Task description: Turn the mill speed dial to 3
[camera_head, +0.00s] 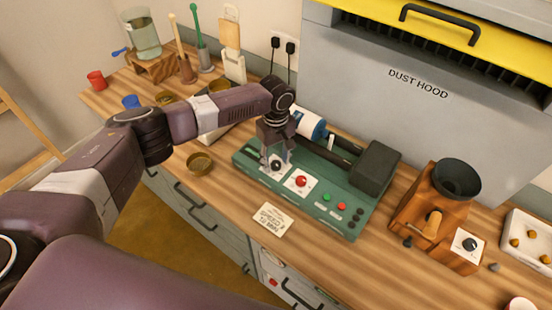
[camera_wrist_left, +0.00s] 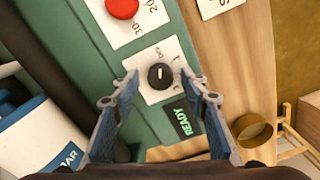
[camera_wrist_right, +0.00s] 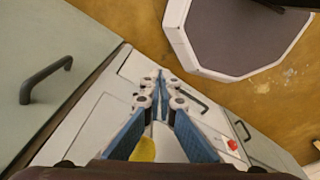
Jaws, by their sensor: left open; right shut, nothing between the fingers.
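The green mill (camera_head: 338,212) stands on the bench with its control panel toward me. A black dial (camera_wrist_left: 160,76) with a white pointer line sits on a white scale plate (camera_wrist_left: 143,88); the scale's figures are too small or covered to read. In the head view the dial (camera_head: 277,165) is partly hidden by my left gripper (camera_head: 277,148), which points down at it. In the left wrist view the open fingers lie on either side of the dial, with gaps; I cannot tell their height over it. My right gripper (camera_wrist_right: 160,82) is shut and empty, near the drawer fronts.
A red knob (camera_head: 300,181) on its own plate is beside the black dial. A READY display (camera_wrist_left: 182,121) is on its other side. A paper card (camera_head: 271,218) lies in front. A wooden grinder (camera_head: 427,208) stands right; a brass bowl (camera_head: 200,163) stands left.

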